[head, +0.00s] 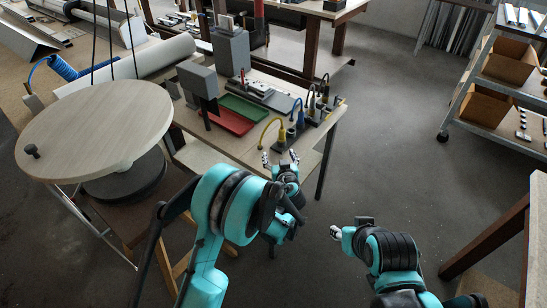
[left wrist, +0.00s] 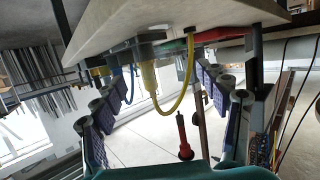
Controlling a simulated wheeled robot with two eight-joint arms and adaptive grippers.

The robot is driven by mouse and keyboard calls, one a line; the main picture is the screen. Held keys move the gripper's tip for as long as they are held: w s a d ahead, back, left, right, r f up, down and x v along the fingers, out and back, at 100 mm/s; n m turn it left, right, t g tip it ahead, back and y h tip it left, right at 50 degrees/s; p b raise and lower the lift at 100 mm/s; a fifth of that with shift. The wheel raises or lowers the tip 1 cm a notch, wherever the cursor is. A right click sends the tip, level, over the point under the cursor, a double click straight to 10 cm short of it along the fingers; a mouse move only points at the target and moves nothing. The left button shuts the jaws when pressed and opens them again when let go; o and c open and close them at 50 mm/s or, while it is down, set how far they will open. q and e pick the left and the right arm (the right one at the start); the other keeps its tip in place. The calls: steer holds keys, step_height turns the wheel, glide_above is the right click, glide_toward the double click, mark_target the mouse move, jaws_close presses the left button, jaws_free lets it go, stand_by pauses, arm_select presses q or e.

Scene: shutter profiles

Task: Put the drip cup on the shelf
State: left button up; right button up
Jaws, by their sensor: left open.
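I cannot tell for sure which thing is the drip cup. Small dark grey cup-like pieces (head: 281,137) stand at the near right corner of the workbench (head: 240,150), beside a curved yellow hose (head: 267,128). My left gripper (head: 280,158) is open and empty just off the bench edge, close to these pieces. A metal rack with shelves (head: 490,110) stands at the right.
The bench also carries a red tray (head: 230,121), a green tray (head: 246,106) and grey machine blocks (head: 231,52). A round wooden top (head: 95,130) stands at the left. The rack holds cardboard boxes (head: 487,104). Open floor (head: 390,140) lies between bench and rack.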

mark_target(277, 155)
arm_select(q)
steer(key=b+x, duration=0.1)
steer(key=x, duration=0.1)
steer(key=b+x, duration=0.1)
steer(key=x, duration=0.1)
steer(key=shift+w+a+f, duration=0.15)
steer(key=shift+f, duration=0.3)
steer(key=shift+w, duration=0.2)
steer(key=shift+r, duration=0.15)
steer(key=shift+c, duration=0.2)
steer(key=c, duration=1.3)
steer(key=shift+c, duration=0.2)
